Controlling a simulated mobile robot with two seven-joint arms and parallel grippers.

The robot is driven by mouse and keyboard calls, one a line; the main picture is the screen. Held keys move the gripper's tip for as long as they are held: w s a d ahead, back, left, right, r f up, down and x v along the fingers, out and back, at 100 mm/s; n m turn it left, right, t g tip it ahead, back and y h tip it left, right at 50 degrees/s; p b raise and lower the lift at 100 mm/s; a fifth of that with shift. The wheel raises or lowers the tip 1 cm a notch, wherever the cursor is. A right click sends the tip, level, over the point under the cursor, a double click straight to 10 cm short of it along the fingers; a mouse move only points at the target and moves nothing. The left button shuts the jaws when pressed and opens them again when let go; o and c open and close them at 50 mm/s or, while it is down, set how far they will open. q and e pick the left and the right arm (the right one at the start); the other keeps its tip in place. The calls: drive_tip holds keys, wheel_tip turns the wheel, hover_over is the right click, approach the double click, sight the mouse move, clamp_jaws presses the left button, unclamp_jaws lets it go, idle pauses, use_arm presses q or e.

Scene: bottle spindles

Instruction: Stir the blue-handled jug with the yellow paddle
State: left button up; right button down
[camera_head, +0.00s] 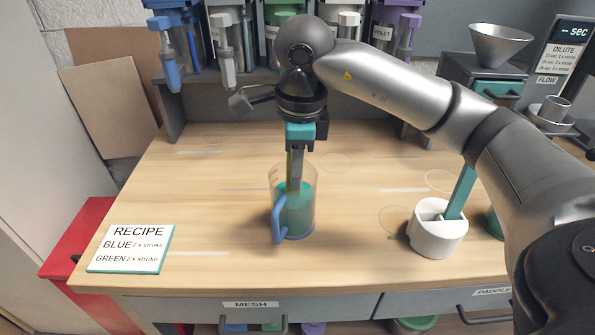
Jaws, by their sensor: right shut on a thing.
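The clear jug (307,182) stands upright on the wooden worktop, with its blue handle (278,222) facing the front left. Teal liquid (298,215) fills about its lower half. My right gripper (296,172) comes down from above with its fingers at and inside the jug's mouth. It is shut on the yellow paddle (289,162), of which only a thin yellowish strip shows beside the fingers. The paddle's lower end is hidden by the fingers and the liquid. My left gripper is not in view.
A white holder (436,240) with a teal paddle (461,191) stands right of the jug. A recipe card (131,249) lies front left. Dispensers with coloured levers (172,75) line the back. A metal funnel (500,45) sits back right. The worktop left of the jug is mostly clear.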

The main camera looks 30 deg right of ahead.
wheel_tip(320, 180, up, 12)
drive_tip(key=s+p, duration=0.1)
drive_tip(key=p, duration=0.8)
drive_tip(key=shift+s+r, duration=0.15)
drive_tip(key=shift+r, duration=0.1)
drive_tip(key=shift+r, duration=0.1)
idle(0.3)
wheel_tip(320, 180, up, 5)
drive_tip(key=p, duration=0.4)
drive_tip(key=shift+f, duration=0.2)
idle(0.7)
